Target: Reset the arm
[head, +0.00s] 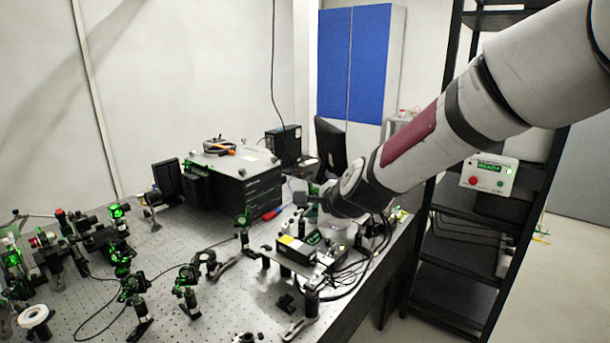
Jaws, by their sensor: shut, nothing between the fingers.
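My arm (415,135) reaches in from the upper right, over the right side of the optical bench (225,285). Its dark lower joint (349,194) hangs in front of the equipment near the bench's right edge. I see nothing held.
A black instrument box (240,190) stands at the back of the bench. Green-lit optics mounts (122,255) crowd the left. A small black device (297,250) with cables sits near the right edge. A black shelf rack (455,285) holds a control box (489,174).

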